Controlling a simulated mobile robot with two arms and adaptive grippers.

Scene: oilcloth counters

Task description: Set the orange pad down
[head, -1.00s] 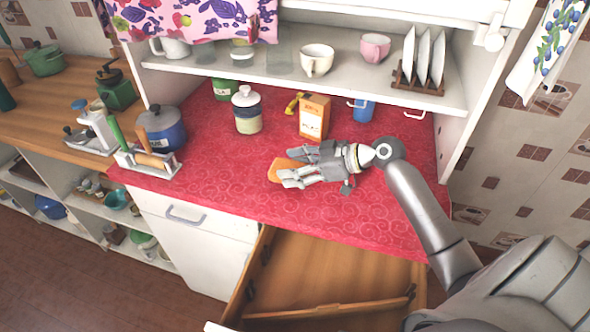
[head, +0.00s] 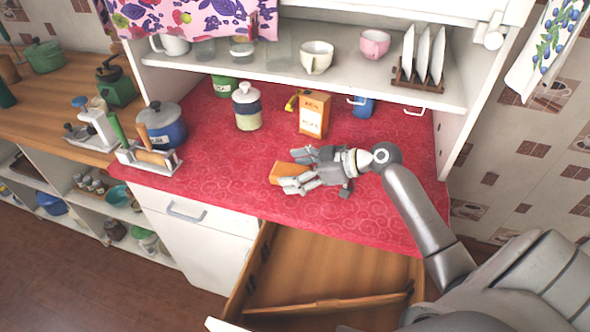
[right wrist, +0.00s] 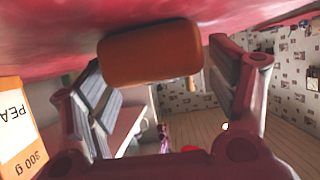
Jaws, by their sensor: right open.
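The orange pad (head: 286,172) lies on the red patterned counter (head: 215,178), near its front edge. In the right wrist view the pad (right wrist: 150,54) shows as a rounded orange block against the red surface. My right gripper (head: 297,170) is open, with its fingers at the pad's right end, one toward the back and one toward the front. In the right wrist view the fingers of the gripper (right wrist: 160,80) stand apart, with the pad ahead between them and visible space beside it. My left gripper is not in view.
An orange box (head: 314,113), a jar (head: 247,107) and a blue mug (head: 363,106) stand behind the pad. A blue pot (head: 164,130) and a utensil holder (head: 148,160) are at left. An open drawer (head: 330,268) juts out below. Counter left of the pad is clear.

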